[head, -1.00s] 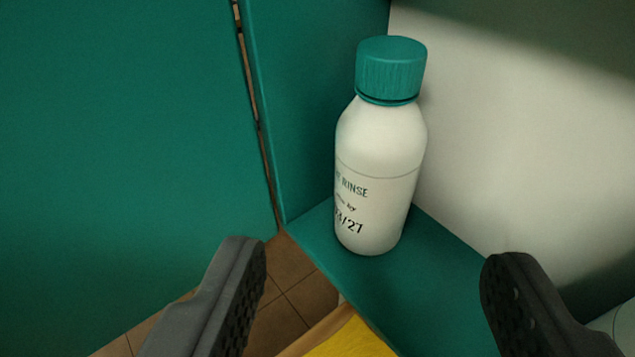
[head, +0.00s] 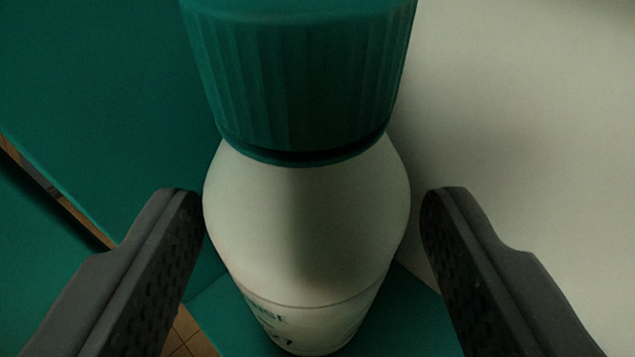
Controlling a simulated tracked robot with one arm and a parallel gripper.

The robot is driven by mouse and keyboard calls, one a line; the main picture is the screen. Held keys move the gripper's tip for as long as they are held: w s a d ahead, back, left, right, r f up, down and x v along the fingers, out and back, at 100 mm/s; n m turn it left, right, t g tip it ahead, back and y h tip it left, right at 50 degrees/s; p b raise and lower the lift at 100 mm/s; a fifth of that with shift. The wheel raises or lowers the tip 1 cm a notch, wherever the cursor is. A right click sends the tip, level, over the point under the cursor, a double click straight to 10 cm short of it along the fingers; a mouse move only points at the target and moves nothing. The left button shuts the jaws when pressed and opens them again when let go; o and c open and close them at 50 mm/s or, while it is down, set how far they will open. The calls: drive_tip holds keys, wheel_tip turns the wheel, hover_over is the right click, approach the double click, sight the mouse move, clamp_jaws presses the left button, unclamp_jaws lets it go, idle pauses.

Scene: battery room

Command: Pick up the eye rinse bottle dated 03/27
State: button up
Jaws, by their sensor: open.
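A white eye rinse bottle (head: 308,235) with a ribbed teal screw cap (head: 300,80) stands upright on a teal shelf, in the middle of the head view. Its label is turned partly away and dim. I see the end of "RINSE" and only the tail of the date, so I cannot read the full date here. My gripper (head: 312,197) is open, with one dark finger on each side of the bottle's shoulder, just below the cap. The left finger is very close to the bottle. The right finger shows a small gap.
The teal shelf (head: 415,315) shows beneath the bottle. A teal side wall (head: 90,90) is close on the left and a pale back panel (head: 530,120) is close on the right. Brown floor tiles (head: 190,330) show through a gap at lower left.

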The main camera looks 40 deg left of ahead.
drive_tip(key=shift+w+a+f, duration=0.1)
drive_tip(key=shift+w+a, duration=0.3)
drive_tip(key=shift+a, duration=0.05)
drive_tip(key=c, duration=0.9)
drive_tip(key=shift+s+d+r, duration=0.1)
drive_tip(key=shift+d+r, duration=0.1)
drive_tip(key=shift+r, duration=0.1)
drive_tip(key=s+d, duration=0.6)
drive_tip(key=s+d+b, duration=0.1)
drive_tip(key=s+d, duration=0.5)
drive_tip(key=shift+s+d, duration=0.2)
drive_tip(key=shift+s, duration=0.1)
